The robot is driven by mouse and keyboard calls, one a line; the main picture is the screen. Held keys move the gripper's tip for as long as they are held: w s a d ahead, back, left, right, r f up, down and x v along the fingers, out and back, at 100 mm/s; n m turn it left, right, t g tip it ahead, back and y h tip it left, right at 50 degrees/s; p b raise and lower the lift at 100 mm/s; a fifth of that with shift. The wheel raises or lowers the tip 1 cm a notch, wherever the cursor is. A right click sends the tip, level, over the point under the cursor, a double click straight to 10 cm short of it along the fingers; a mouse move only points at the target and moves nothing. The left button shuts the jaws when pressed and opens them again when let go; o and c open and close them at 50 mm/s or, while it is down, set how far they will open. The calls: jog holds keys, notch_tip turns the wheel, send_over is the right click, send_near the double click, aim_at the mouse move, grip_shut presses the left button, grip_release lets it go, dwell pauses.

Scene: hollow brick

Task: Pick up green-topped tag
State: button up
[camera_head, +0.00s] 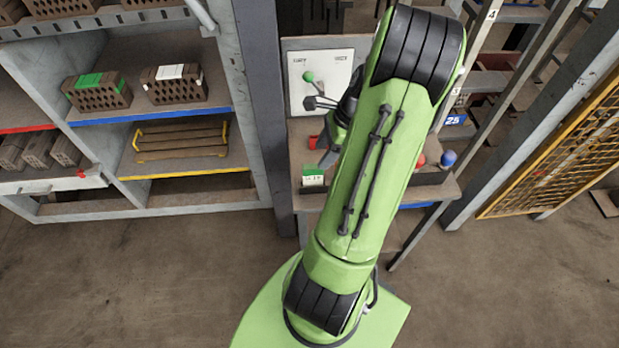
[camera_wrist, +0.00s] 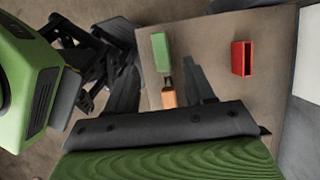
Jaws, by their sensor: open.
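The green-topped tag (camera_head: 313,176), white below its green top, stands at the left front of a brown bench in the head view. In the wrist view its green top (camera_wrist: 161,52) shows from above, beyond a small orange piece (camera_wrist: 169,97). Nothing is held. I cannot tell whether a finger touches the tag.
A red open box (camera_wrist: 241,58) sits right of the tag in the wrist view. A white panel (camera_head: 335,68) with a green-knobbed lever stands behind the bench (camera_head: 300,130). Red (camera_head: 420,162) and blue (camera_head: 448,158) balls are at right. Brick shelves (camera_head: 180,112) stand left; floor in front is clear.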

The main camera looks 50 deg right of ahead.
aim_at(313, 166)
jog(key=b+x, duration=0.1)
jog(key=x, duration=0.6)
jog(key=shift+w+f, duration=0.15)
jog(key=shift+w, duration=0.05)
grip_shut()
